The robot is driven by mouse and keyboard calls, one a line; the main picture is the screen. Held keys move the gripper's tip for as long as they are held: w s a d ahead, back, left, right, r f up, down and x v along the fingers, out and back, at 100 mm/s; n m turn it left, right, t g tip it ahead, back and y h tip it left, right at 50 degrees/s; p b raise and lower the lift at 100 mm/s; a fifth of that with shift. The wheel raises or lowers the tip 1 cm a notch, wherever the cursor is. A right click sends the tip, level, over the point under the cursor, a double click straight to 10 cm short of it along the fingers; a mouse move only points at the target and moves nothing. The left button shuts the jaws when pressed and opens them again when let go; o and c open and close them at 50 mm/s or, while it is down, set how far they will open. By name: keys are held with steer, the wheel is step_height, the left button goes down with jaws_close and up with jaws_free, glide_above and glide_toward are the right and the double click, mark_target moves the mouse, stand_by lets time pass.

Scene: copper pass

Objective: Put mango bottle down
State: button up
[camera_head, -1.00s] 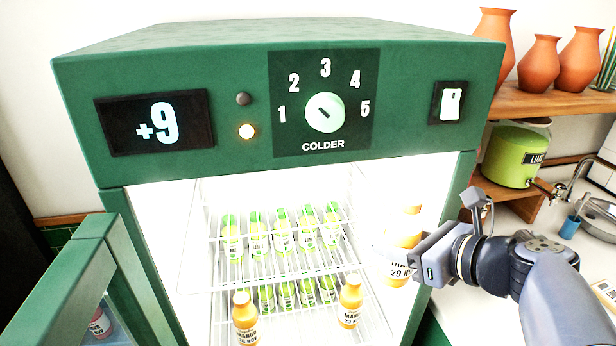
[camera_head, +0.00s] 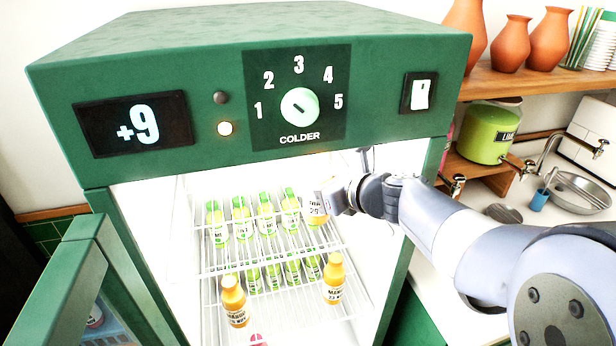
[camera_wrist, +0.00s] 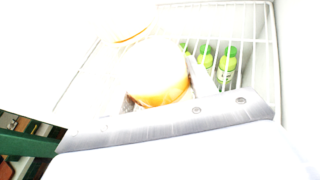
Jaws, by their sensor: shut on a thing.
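The mango bottle (camera_head: 313,209), orange with a white label, is held in my gripper (camera_head: 328,199) inside the fridge. It is at the right end of the upper shelf's row of green bottles. In the wrist view the bottle (camera_wrist: 160,93) is overexposed, between the jaws of my gripper (camera_wrist: 160,100). I cannot tell whether its base touches the shelf. Two more mango bottles, one at front left (camera_head: 234,302) and one at right (camera_head: 334,279), stand on the lower shelf.
Several green-capped lime bottles (camera_head: 241,220) stand on the upper wire shelf (camera_head: 240,266), more on the lower one. The fridge's right wall is close to my arm. The open door (camera_head: 75,285) is at left. A pink-capped bottle (camera_head: 258,340) shows low in front.

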mark_target(308, 183)
steer(key=shift+w+a+r+p, duration=0.1)
steer(key=shift+w+a+p, duration=0.25)
steer(key=shift+w+a, duration=0.75)
steer(key=shift+f, duration=0.3)
steer(key=shift+d, duration=0.1)
steer(key=shift+f, duration=0.1)
steer(key=shift+f, duration=0.15)
steer(key=o, duration=1.2)
steer(key=shift+o, duration=0.2)
